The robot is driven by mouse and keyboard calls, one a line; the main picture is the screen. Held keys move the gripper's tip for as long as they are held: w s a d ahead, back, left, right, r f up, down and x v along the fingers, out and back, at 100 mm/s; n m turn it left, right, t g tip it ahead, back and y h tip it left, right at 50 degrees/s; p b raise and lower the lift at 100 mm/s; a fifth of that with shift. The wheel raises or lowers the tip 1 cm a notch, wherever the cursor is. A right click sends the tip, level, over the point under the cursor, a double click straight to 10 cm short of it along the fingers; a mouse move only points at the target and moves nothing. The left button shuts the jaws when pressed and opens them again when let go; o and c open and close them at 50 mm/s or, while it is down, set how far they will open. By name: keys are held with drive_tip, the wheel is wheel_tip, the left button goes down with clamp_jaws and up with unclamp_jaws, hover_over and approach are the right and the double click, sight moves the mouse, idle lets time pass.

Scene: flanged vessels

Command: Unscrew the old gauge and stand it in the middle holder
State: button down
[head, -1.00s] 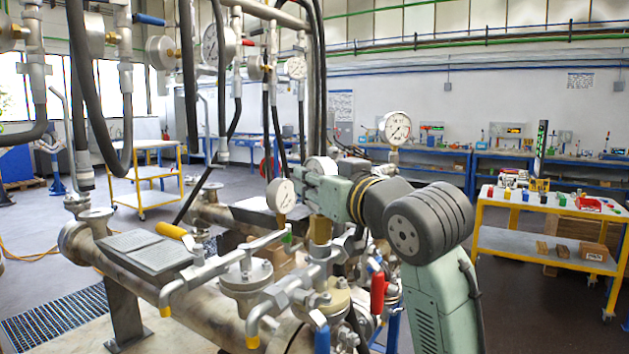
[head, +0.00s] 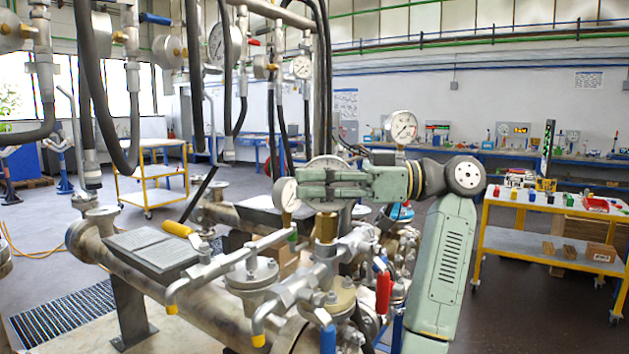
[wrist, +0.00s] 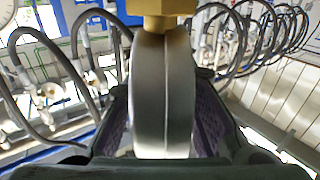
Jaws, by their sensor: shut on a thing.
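The gauge (head: 327,162) in my gripper (head: 318,187) stands upright above a brass fitting (head: 326,228) on the silver valve assembly. The fingers cover most of its dial in the head view, so only its upper rim shows. The wrist view shows the gauge body (wrist: 164,95) edge-on, with the fingers closed on its two faces and a brass hex (wrist: 160,12) at its stem. I cannot tell how far the thread is engaged. Another white-dial gauge (head: 286,196) shows just left of the fingertips. I cannot make out the middle holder.
Valves with a red handle (head: 383,293) and a blue handle (head: 327,340) stand close below. A large gauge (head: 403,127) shows behind my arm. Hoses hang at the upper left. A yellow cart (head: 548,250) with small coloured items stands at the right.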

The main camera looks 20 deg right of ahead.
drive_tip(key=c, duration=1.3)
unclamp_jaws()
drive_tip(key=v, duration=1.2)
drive_tip(key=shift+o, duration=0.3)
